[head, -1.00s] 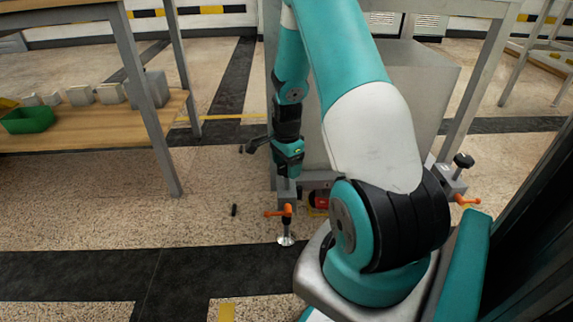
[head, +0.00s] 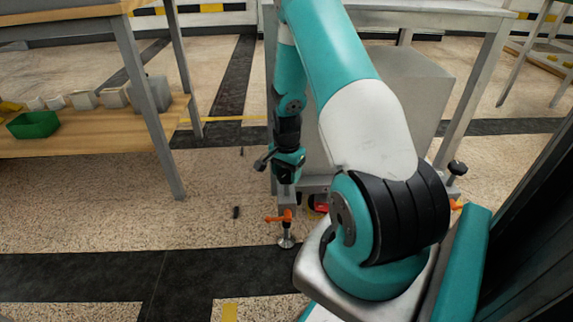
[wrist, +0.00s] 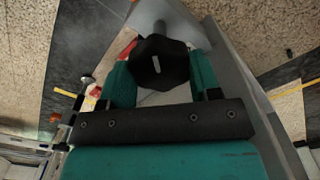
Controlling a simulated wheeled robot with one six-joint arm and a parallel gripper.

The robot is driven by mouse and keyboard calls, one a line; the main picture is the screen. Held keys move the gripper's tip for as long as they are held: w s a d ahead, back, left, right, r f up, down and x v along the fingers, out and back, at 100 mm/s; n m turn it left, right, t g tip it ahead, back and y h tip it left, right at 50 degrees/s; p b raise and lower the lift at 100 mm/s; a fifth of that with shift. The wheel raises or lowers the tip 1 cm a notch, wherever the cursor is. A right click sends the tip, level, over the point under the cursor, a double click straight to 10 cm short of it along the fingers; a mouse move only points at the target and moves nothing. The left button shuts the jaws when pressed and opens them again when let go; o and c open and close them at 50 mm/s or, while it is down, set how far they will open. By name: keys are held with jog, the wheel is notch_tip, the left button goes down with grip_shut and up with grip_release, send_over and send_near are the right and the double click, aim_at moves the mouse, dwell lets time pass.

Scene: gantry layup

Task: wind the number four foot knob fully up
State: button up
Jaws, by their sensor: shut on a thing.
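A black, many-sided foot knob (wrist: 160,63) with a pale line on its face sits between the two teal fingers of my gripper (wrist: 162,75) in the wrist view. The fingers are shut on its sides. A grey metal stem shows beyond the knob. In the head view my gripper (head: 287,172) points down above a grey corner foot with an orange lever (head: 279,217) and a round metal floor pad (head: 286,241). The knob is hidden there by my gripper. No number is readable on it.
Another foot knob (head: 457,168) stands at the right corner of the grey-framed stand (head: 478,95). A wooden shelf (head: 90,128) with a green bin (head: 33,124) stands at left. A small dark piece (head: 236,212) lies on the otherwise open floor between.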

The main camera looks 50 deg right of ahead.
jog(key=n+p, duration=0.3)
jog(key=n, duration=0.1)
jog(key=shift+r, duration=0.15)
jog(key=shift+n+p, duration=0.75)
jog(key=shift+n, duration=0.25)
jog(key=o, duration=0.9)
jog(key=shift+o, duration=0.2)
notch_tip(320, 180, up, 17)
jog(key=p, duration=0.6)
